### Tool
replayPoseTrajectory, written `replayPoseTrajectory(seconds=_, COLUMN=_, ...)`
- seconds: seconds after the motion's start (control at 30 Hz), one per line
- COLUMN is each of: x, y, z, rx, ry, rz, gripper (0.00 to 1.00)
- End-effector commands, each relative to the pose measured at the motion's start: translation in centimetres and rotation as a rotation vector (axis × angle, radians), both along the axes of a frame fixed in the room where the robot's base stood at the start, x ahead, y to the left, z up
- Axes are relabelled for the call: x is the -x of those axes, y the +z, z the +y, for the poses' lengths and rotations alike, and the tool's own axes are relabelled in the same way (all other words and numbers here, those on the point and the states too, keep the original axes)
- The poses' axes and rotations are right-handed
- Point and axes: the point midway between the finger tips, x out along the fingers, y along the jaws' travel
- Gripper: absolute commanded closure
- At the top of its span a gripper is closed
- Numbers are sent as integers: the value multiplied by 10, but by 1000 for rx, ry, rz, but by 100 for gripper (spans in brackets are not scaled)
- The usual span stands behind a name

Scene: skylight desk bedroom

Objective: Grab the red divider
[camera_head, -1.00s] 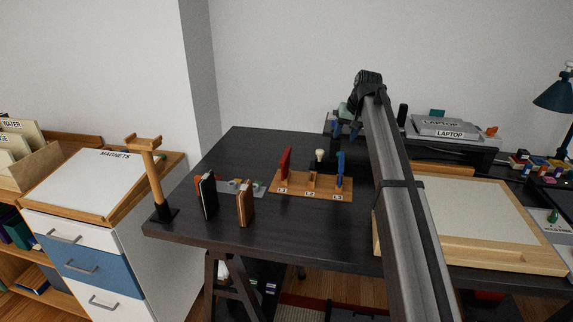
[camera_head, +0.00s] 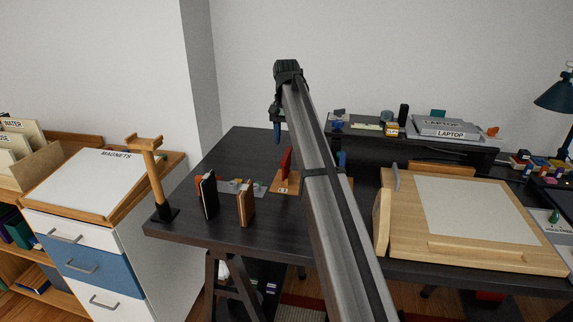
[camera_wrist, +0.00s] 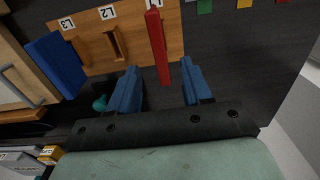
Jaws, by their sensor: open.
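The red divider (camera_head: 286,162) stands upright on the wooden base (camera_head: 286,188) at its L1 end, partly behind my arm in the head view. In the wrist view the red divider (camera_wrist: 157,48) lies ahead of my gripper (camera_wrist: 160,86), its near end roughly between the two blue fingers and nearer the right one. The fingers are open and apart, with nothing visibly held. In the head view my gripper (camera_head: 277,131) is up behind the divider.
A black and a brown notebook (camera_head: 246,203) stand at the desk's front left, near a wooden stand (camera_head: 152,178). A wooden drawing board (camera_head: 400,250) is to the right. The dark desk top (camera_head: 250,150) is bare at the back left.

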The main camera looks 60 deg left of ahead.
Motion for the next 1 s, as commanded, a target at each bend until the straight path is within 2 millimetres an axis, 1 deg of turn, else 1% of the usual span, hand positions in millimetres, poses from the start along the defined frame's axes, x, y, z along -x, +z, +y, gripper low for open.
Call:
replayPoseTrajectory(seconds=0.03, x=0, y=-11, z=-1, rx=1, ry=0, rz=1, gripper=51)
replayPoseTrajectory(seconds=0.1, x=0, y=-23, z=-1, rx=1, ry=0, rz=1, gripper=51)
replayPoseTrajectory(seconds=0.2, x=0, y=-34, z=-1, rx=0, ry=1, rz=0, gripper=51)
replayPoseTrajectory(seconds=0.47, x=0, y=-48, z=0, rx=-1, ry=1, rz=1, gripper=51)
replayPoseTrajectory(seconds=0.8, x=1, y=-89, z=-1, rx=-1, ry=1, rz=1, gripper=51)
replayPoseTrajectory(seconds=1.0, x=1, y=-93, z=-1, rx=-1, ry=1, rz=0, gripper=51)
